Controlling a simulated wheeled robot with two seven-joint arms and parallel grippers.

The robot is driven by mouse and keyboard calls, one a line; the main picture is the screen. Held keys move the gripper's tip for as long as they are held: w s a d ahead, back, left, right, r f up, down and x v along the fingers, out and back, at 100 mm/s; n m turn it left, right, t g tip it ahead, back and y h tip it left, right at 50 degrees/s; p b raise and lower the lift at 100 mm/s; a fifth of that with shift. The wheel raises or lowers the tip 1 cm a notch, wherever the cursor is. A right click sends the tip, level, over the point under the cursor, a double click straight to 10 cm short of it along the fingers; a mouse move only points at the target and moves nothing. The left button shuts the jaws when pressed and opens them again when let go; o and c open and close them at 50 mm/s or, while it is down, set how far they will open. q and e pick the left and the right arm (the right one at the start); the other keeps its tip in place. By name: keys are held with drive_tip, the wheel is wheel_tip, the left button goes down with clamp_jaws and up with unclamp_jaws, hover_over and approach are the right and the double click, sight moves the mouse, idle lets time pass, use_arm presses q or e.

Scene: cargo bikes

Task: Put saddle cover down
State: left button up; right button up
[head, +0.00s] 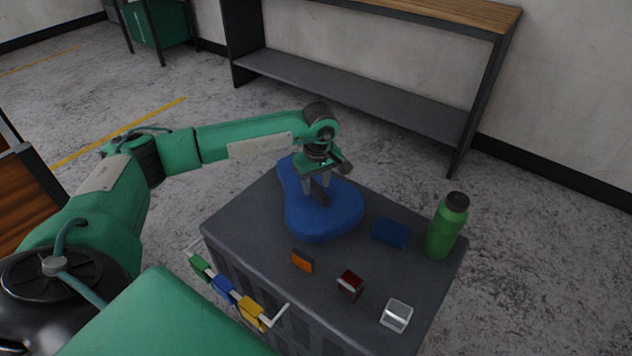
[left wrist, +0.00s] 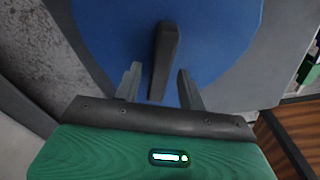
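The blue saddle cover (head: 322,220) lies on the dark grey box top (head: 375,295), its narrow end toward the back left edge. A dark upright grip (left wrist: 164,50) stands on the cover. My left gripper (head: 321,190) is directly over the cover, pointing down. In the left wrist view its two fingers (left wrist: 158,88) stand apart on either side of the dark grip, with gaps visible, so it looks open. The cover fills most of that view. My right gripper is not in view.
On the box top are a green bottle (head: 446,227), a dark blue block (head: 391,233), an orange piece (head: 302,261), a dark red block (head: 350,285) and a clear cube (head: 396,315). Coloured pieces hang on a side rail (head: 237,297). A shelf bench (head: 360,85) stands behind.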

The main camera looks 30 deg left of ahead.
use_arm(q)
drive_tip(key=shift+r, duration=0.15)
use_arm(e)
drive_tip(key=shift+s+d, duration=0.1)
use_arm(q)
wheel_tip(320, 180, up, 12)
drive_tip(key=p, duration=0.1)
drive_tip(key=shift+s+d, duration=0.15)
drive_tip(key=shift+d, duration=0.25)
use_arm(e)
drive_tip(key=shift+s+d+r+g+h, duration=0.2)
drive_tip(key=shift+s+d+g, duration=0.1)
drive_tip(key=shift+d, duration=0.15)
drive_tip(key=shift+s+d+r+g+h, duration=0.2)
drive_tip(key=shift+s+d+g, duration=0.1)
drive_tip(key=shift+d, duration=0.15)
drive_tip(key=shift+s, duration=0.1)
